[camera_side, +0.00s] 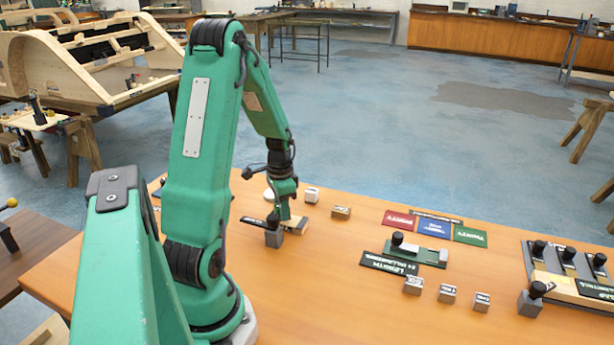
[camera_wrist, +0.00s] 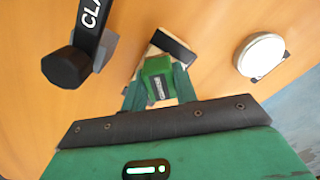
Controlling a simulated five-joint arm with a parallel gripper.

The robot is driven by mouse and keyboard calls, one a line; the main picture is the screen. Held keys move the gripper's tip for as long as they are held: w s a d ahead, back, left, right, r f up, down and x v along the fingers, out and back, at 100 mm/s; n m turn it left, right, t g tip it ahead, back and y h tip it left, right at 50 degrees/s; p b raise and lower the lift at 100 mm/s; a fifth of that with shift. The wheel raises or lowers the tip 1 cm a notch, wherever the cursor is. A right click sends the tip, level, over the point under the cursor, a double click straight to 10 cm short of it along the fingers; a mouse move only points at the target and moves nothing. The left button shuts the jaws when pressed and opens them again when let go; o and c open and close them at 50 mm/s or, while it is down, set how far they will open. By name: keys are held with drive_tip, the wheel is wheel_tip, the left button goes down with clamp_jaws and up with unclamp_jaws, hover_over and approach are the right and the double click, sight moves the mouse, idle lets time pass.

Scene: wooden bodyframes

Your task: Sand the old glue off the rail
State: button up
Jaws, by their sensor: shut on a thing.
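My gripper (camera_wrist: 158,84) is shut on a green block (camera_wrist: 157,78) with a small dark label, likely the sanding block. In the side view my gripper (camera_side: 286,204) is low over a pale wooden piece (camera_side: 297,224), likely the rail. In the wrist view parts of this pale wood (camera_wrist: 150,53) show around the green block, with a dark strip (camera_wrist: 173,47) at its far end. The jaws and block hide much of the wood. I cannot tell whether the block touches it, and no glue can be made out.
A clamp with a black knob (camera_wrist: 66,68) stands close on the left in the wrist view. A white round disc (camera_wrist: 262,55) lies to the right. Small labelled blocks (camera_side: 341,212), coloured mats (camera_side: 436,228) and a green jig (camera_side: 415,252) are farther right on the bench.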

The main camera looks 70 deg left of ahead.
sight(298, 222)
drive_tip(key=shift+w+d, duration=1.65)
drive_tip(key=shift+d, duration=0.05)
wheel_tip(298, 222, up, 8)
drive_tip(key=shift+r, duration=0.1)
drive_tip(key=w+d+r, duration=0.2)
drive_tip(key=w+d, duration=0.2)
drive_tip(key=d, duration=0.4)
drive_tip(key=w+d+r, duration=0.3)
drive_tip(key=w+d, duration=0.1)
drive_tip(key=d, duration=0.4)
drive_tip(key=w+d+r, duration=0.3)
drive_tip(key=w+d, duration=0.1)
drive_tip(key=d, duration=0.4)
drive_tip(key=shift+w+d, duration=0.35)
drive_tip(key=shift+s+a, duration=0.1)
